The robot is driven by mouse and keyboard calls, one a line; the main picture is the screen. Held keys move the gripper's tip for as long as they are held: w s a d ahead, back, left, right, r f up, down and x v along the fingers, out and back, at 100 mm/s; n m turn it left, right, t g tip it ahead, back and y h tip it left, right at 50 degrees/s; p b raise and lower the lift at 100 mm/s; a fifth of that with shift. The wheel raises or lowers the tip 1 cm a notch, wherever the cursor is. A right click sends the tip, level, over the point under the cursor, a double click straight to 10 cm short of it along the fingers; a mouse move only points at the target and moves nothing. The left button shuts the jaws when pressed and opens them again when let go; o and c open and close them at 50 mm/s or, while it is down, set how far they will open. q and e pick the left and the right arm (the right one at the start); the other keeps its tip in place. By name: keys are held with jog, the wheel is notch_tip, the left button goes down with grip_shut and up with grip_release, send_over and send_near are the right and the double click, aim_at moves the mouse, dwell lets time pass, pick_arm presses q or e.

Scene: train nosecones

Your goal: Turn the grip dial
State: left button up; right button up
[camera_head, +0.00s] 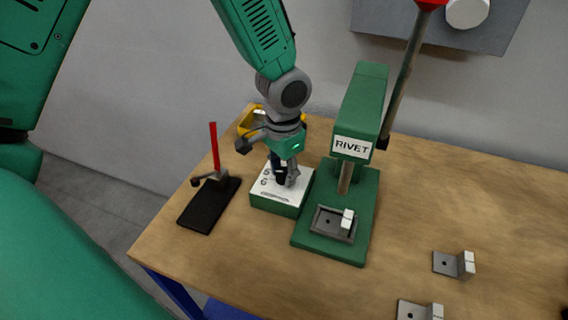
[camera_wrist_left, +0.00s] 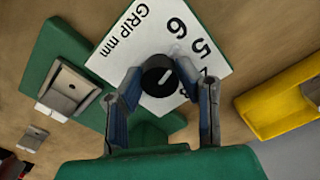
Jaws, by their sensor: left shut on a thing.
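The grip dial (camera_wrist_left: 159,76) is a black round knob with a white pointer line. It sits on a white plate (camera_wrist_left: 112,62) marked "GRIP mm" with numbers, on top of a green box (camera_head: 275,203). My left gripper (camera_wrist_left: 163,92) points down over the box, with its two fingers on either side of the dial and closed on it. In the head view the left gripper (camera_head: 284,178) hides most of the dial. My right gripper is not in view.
A green press (camera_head: 362,100) labelled "RIVET" stands right of the box. A black base with a red lever (camera_head: 215,147) is at left. A yellow bin (camera_head: 250,121) is behind. Metal brackets (camera_head: 455,264) lie at right on the wooden table (camera_head: 420,200).

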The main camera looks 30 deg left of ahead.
pick_arm(q)
jog(key=shift+r+m+p, duration=0.1)
jog(key=shift+m+p, duration=1.65)
jog(key=shift+m, duration=0.45)
jog(key=shift+w, duration=0.1)
jog(key=o, duration=1.1)
jog(key=shift+o, duration=0.2)
